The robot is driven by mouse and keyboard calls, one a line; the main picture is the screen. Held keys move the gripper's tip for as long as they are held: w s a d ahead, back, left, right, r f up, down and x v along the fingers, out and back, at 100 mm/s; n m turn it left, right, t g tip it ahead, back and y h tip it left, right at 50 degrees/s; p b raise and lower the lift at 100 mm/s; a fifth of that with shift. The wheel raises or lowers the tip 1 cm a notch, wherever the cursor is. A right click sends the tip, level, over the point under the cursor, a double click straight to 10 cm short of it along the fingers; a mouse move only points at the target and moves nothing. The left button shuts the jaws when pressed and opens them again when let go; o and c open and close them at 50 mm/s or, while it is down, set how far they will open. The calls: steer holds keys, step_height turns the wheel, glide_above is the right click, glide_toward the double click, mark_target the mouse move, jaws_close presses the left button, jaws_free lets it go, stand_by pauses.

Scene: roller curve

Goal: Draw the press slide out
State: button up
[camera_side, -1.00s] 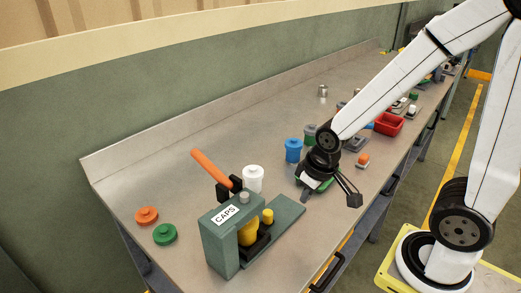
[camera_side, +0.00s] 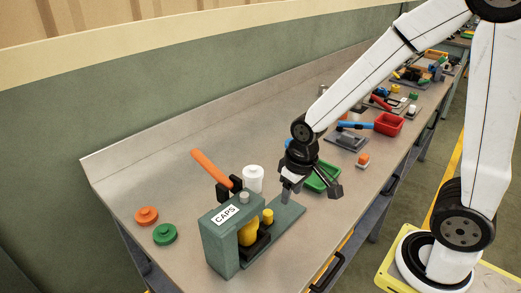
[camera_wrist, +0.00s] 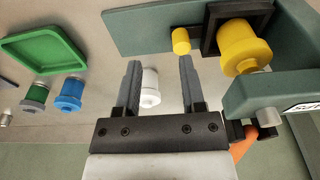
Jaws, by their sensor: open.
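The press (camera_side: 222,242) is a grey-green frame labelled CAPS with an orange lever (camera_side: 212,168), at the front left of the bench. Its black slide (camera_side: 260,243) sits at the press head, holding a yellow jar (camera_side: 247,232). A small yellow knob (camera_side: 268,215) stands beside the slide, over the base plate. The wrist view also shows the knob (camera_wrist: 181,41), just beyond the right fingertip, and the slide (camera_wrist: 212,28) with its jar (camera_wrist: 243,45). My gripper (camera_wrist: 160,62) is open and empty. In the side view my gripper (camera_side: 311,192) hangs above the base plate's far end.
A white jar (camera_side: 253,178) stands behind the press; the wrist view shows it between my fingers, farther off. A green tray (camera_side: 322,178) lies behind my gripper. Orange (camera_side: 146,215) and green (camera_side: 164,234) caps lie at the left. A red bin (camera_side: 389,124) stands farther right.

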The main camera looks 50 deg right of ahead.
steer(key=g, duration=0.2)
glide_above(268, 212)
steer(key=shift+f, duration=0.25)
steer(key=shift+f, duration=3.9)
jaws_close()
